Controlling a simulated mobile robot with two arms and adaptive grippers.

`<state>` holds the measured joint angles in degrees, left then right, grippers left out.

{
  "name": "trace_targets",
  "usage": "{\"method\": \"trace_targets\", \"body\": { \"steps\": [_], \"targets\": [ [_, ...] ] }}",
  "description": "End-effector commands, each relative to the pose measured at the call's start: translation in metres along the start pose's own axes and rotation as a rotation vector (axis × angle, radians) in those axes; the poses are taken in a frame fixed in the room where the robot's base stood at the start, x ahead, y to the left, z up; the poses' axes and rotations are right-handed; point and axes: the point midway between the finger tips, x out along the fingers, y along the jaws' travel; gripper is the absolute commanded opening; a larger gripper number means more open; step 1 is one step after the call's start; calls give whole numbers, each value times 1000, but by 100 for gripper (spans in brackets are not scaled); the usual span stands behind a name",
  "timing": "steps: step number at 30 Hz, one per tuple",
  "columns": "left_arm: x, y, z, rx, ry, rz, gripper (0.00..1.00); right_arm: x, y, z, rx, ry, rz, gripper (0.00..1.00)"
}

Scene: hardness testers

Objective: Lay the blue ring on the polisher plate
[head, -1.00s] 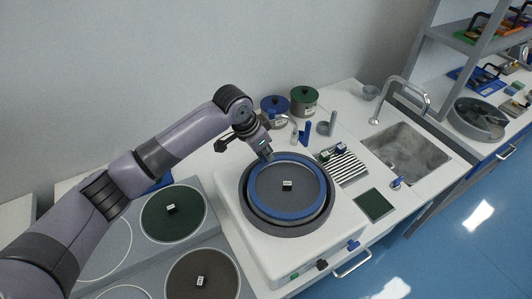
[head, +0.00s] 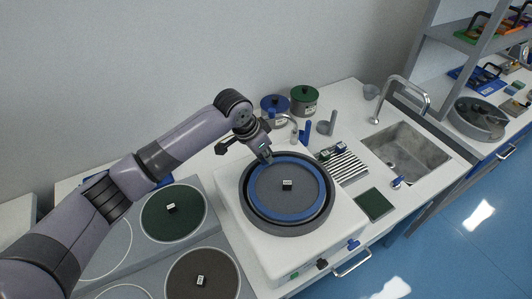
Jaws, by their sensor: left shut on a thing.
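The blue ring (head: 322,205) lies over the round grey polisher plate (head: 285,196), around a small labelled block (head: 287,185) at its middle. The ring looks level and near-centred; I cannot tell whether it touches the plate all round. My left gripper (head: 266,157) is at the ring's back edge, shut on it. The fingertips are small and partly hidden by the gripper body. My right gripper is not in view.
Dark discs (head: 173,213) lie on a grey panel at left. Pots (head: 304,99), a tap (head: 400,97) and a sink (head: 405,150) stand behind and right. A striped rack (head: 343,166) and a green pad (head: 374,204) lie right of the polisher.

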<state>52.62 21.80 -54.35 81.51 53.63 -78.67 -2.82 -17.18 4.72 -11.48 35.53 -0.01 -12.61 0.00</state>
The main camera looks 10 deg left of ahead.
Motion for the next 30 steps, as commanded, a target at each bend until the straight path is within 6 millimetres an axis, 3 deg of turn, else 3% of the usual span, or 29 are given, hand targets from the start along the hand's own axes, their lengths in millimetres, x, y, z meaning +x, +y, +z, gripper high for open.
{"method": "trace_targets", "body": {
  "steps": [9,10,20,30],
  "targets": [
    [2,0,1,0,0,0,0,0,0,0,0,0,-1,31],
    [2,0,1,1,0,0,9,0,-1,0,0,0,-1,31],
    [2,0,1,1,0,0,31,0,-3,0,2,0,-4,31],
    [-1,0,1,1,0,0,31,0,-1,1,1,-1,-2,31]
  ]
}}
